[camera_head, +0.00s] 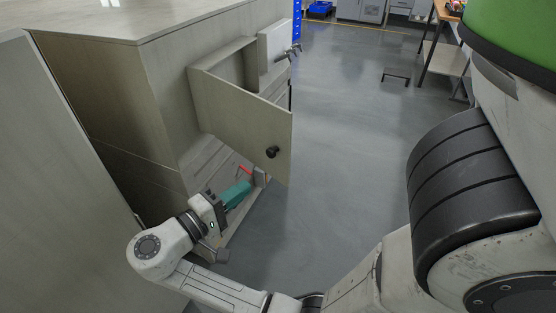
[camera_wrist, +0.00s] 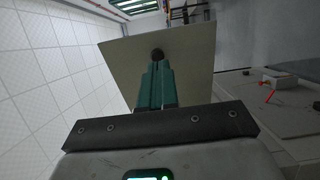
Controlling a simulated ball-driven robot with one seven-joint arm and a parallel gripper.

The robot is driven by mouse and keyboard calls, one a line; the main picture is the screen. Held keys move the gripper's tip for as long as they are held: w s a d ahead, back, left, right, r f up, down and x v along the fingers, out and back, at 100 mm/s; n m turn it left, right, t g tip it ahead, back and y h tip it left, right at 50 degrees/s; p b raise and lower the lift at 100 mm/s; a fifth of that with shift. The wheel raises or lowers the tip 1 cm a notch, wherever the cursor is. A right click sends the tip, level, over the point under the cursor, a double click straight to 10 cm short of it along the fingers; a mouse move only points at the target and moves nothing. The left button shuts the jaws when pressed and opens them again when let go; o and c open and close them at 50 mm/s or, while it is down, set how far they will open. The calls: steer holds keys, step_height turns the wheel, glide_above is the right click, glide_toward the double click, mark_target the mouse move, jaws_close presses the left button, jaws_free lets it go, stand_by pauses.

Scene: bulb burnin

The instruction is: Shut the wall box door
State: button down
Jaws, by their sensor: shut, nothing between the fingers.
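The wall box (camera_head: 222,52) is mounted on the side of a wooden cabinet, with its inside partly showing. Its door (camera_head: 236,112) stands open, swung out from the box. A dark round knob (camera_head: 272,152) sits near the door's lower right corner. My gripper (camera_head: 247,186) is shut and empty, its teal fingers below and left of the knob in the head view. In the wrist view the door (camera_wrist: 195,62) lies ahead of my gripper (camera_wrist: 156,68), and the knob (camera_wrist: 157,54) shows just beyond the fingertips. I cannot tell if they touch.
A white box with a metal tap-like fitting (camera_head: 291,52) sits right of the wall box. A red lever (camera_head: 245,170) is low on the cabinet side, close to my fingers.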

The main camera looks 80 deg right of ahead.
mark_target(287, 159)
steer(key=p+x, duration=0.2)
steer(key=x, duration=1)
steer(key=shift+s+d+p, duration=0.1)
steer(key=shift+s+p, duration=0.05)
steer(key=shift+p, duration=0.2)
